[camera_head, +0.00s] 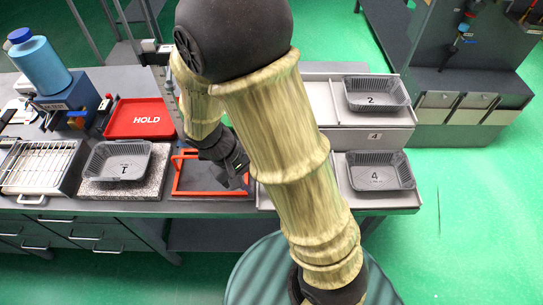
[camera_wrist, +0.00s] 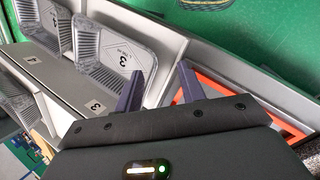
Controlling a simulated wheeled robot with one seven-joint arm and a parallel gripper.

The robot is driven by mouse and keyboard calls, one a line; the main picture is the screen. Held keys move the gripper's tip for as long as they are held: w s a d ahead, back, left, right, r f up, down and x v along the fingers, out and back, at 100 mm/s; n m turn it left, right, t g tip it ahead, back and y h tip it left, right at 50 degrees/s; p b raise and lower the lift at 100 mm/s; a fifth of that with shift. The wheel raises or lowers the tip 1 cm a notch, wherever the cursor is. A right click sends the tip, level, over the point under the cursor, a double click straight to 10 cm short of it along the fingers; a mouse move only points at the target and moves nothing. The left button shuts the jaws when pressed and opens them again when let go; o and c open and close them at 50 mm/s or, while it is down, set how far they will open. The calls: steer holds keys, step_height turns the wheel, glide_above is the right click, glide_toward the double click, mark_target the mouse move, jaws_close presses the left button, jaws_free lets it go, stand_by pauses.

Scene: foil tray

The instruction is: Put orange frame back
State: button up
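The orange frame (camera_head: 176,176) lies on a dark board on the bench, left of my forearm in the head view. Part of its right side is hidden behind my gripper. In the wrist view, an orange strip of the frame (camera_wrist: 215,86) shows beside and beyond the right finger. My gripper (camera_wrist: 161,84) has its two dark fingers apart, with nothing visible held between them. In the head view, my gripper (camera_head: 240,182) points down at the right end of the frame. I cannot tell whether a finger touches it.
Tray 1 (camera_head: 98,158) sits on a speckled slab (camera_head: 148,188) left of the frame. A red HOLD tray (camera_head: 120,133) lies behind it. Trays 2 (camera_head: 374,91) and 4 (camera_head: 377,168) stand in the stepped rack at right; tray 3 (camera_wrist: 118,48) shows in the wrist view.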

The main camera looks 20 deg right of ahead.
steer(key=d+r+m+t+y, duration=0.2)
steer(key=d+r+t+y, duration=0.2)
steer(key=d+r, duration=0.1)
steer(key=shift+r+m+y, duration=0.3)
steer(key=shift+r, duration=0.2)
steer(key=shift+w, duration=0.1)
